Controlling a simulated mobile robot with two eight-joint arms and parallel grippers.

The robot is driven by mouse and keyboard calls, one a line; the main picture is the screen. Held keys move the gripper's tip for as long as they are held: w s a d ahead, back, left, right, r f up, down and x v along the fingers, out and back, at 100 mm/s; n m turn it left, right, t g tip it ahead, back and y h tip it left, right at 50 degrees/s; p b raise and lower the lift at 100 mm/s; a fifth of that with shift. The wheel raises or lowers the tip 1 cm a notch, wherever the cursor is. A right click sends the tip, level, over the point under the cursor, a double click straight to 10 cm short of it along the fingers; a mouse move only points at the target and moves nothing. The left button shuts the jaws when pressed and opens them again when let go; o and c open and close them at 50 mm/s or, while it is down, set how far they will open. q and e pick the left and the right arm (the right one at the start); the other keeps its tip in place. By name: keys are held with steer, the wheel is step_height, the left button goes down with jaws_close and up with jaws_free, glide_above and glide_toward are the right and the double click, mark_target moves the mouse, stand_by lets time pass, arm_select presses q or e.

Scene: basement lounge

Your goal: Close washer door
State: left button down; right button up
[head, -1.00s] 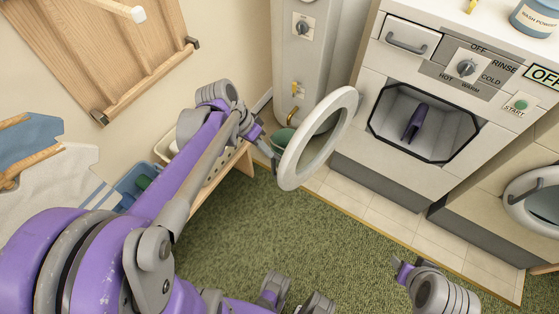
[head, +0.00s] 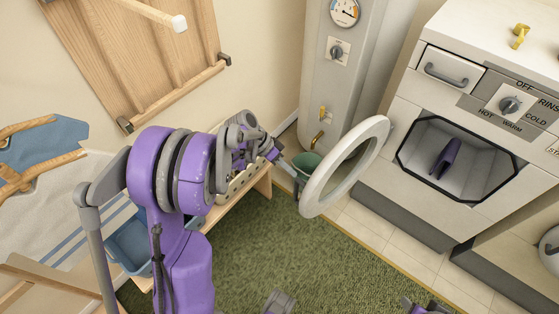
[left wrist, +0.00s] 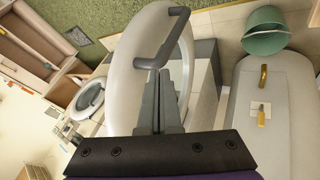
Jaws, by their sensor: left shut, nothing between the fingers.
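The washer door (head: 312,196) is a white ring-shaped door standing open on the left of the washer (head: 405,200). Its octagonal opening (head: 405,150) is uncovered, with a dark purple item (head: 445,158) inside. My left gripper (head: 292,170) is shut and empty at the door's left side. In the left wrist view, the shut fingers (left wrist: 161,78) are in front of the door's face (left wrist: 125,85), just below its grey bar handle (left wrist: 165,42). I cannot tell whether they touch it. My right gripper (head: 425,308) is cut off at the bottom edge; its fingers are not clear.
A grey boiler (head: 352,75) stands behind the door, with a green bucket (head: 307,162) at its foot. A low wooden bench (head: 262,183) is under my left arm. Another round-door machine (head: 550,245) is at right.

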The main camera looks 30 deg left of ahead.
mark_target(304, 184)
arm_select(q)
steer(key=d, duration=0.1)
steer(key=s+d, duration=0.1)
steer(key=d, duration=0.1)
steer(key=shift+d+r, duration=0.15)
steer(key=shift+d, duration=0.25)
